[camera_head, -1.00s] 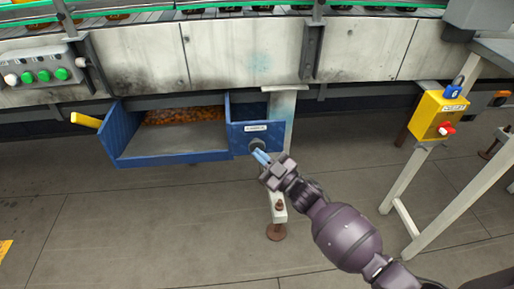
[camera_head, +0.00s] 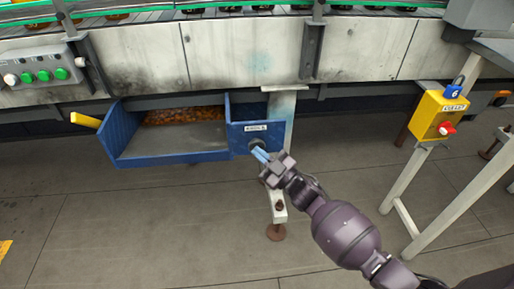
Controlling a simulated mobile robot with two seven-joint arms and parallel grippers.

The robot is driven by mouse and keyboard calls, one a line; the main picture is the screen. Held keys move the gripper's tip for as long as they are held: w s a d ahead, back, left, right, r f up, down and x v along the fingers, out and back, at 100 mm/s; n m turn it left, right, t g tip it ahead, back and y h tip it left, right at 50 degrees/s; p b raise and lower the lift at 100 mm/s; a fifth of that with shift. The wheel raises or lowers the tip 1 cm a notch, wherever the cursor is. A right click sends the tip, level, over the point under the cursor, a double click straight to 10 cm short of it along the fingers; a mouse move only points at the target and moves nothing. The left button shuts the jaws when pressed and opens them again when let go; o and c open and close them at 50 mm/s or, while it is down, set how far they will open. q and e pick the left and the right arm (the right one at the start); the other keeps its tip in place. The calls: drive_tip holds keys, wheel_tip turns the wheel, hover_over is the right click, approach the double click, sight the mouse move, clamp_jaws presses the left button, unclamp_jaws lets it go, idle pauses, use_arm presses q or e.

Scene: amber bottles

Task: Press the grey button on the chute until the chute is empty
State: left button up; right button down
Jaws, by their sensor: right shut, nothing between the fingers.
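The blue chute (camera_head: 175,158) hangs under the conveyor, left of the middle. Amber bottles (camera_head: 185,116) lie in a heap at its back, and the front part of its floor is bare. The grey button (camera_head: 256,144) sits on the blue panel at the chute's right end, below a small white label. My right gripper (camera_head: 260,155) is shut and empty, with its light blue fingertips at the button's lower edge. I cannot tell whether the tips touch or press it. My left gripper is not in view.
A yellow handle (camera_head: 84,119) sticks out at the chute's left. A control box (camera_head: 40,70) with green and white buttons is on the conveyor side. A conveyor leg (camera_head: 279,125) stands behind the panel. The floor in front is clear.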

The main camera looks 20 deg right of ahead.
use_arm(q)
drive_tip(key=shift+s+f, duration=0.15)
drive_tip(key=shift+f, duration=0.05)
use_arm(e)
drive_tip(key=shift+w+d, duration=0.15)
drive_tip(key=shift+w, duration=0.45)
idle(0.5)
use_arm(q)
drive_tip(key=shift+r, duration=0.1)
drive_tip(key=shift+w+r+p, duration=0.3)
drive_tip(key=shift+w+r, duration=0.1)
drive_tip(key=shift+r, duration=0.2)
use_arm(e)
drive_tip(key=shift+s+a, duration=0.2)
drive_tip(key=shift+s, duration=0.45)
drive_tip(key=shift+s+a, duration=0.15)
drive_tip(key=shift+s, duration=0.45)
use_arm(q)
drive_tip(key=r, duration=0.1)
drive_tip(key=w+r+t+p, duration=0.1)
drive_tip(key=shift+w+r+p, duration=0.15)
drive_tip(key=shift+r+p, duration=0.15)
use_arm(e)
drive_tip(key=s, duration=0.2)
drive_tip(key=s+a, duration=0.1)
drive_tip(key=s, duration=0.2)
drive_tip(key=shift+a, duration=0.2)
